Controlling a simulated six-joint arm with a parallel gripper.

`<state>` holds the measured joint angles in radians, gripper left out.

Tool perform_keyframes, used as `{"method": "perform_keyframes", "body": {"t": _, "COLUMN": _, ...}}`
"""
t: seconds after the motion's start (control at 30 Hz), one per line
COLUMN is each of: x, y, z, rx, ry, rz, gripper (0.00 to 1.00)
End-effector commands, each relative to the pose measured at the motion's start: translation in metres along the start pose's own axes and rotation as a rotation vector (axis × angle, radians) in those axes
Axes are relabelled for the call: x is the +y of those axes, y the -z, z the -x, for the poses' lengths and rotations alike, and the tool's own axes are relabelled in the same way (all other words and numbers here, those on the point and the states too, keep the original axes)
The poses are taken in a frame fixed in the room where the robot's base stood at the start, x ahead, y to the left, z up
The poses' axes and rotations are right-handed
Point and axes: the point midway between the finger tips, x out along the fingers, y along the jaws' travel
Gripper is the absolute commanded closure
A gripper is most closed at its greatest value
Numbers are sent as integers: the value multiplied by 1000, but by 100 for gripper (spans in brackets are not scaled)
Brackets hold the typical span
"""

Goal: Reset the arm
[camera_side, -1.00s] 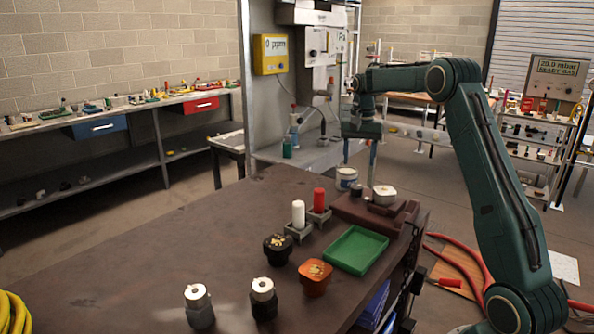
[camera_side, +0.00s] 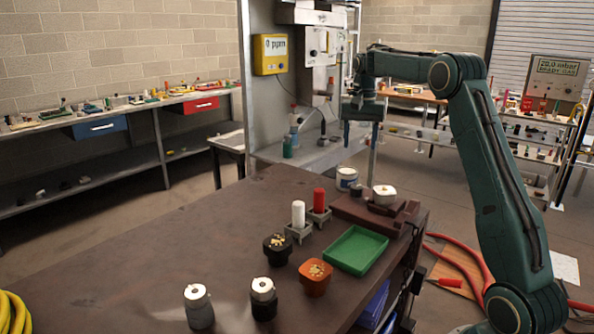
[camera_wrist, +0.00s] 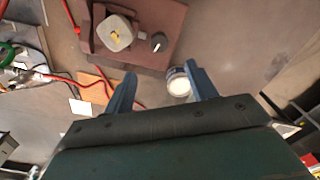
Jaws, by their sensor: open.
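My gripper (camera_side: 363,138) hangs in the air above the far end of the brown workbench (camera_side: 150,235), in front of the metal cabinet. In the wrist view my gripper (camera_wrist: 160,82) shows two blue-grey fingers spread apart with nothing held. A white-and-blue tin (camera_side: 346,178) stands on the bench below it. The tin also shows between and beyond the fingers in the wrist view (camera_wrist: 178,84). The fingers are apart from the tin and the bench.
On the bench are a white round part (camera_side: 384,194) on a brown block, a green tray (camera_side: 357,250), white and red cylinders (camera_side: 319,200), and several caps and fittings. A yellow "0 ppm" meter (camera_side: 270,54) hangs on the cabinet wall. Red hoses (camera_side: 465,258) lie on the floor.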

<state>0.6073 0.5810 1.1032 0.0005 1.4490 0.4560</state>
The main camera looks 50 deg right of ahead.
Motion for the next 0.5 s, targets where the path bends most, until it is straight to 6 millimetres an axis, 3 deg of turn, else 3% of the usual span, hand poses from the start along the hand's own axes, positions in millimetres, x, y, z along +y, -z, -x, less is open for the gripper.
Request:
{"method": "perform_keyframes", "body": {"t": 0.27, "x": -14, "y": -43, "z": 27, "rx": 44, "ry": 23, "rz": 106, "gripper": 43}}
{"method": "perform_keyframes", "body": {"t": 0.5, "x": -23, "y": -104, "z": 54, "rx": 101, "ry": 53, "rz": 248, "gripper": 43}}
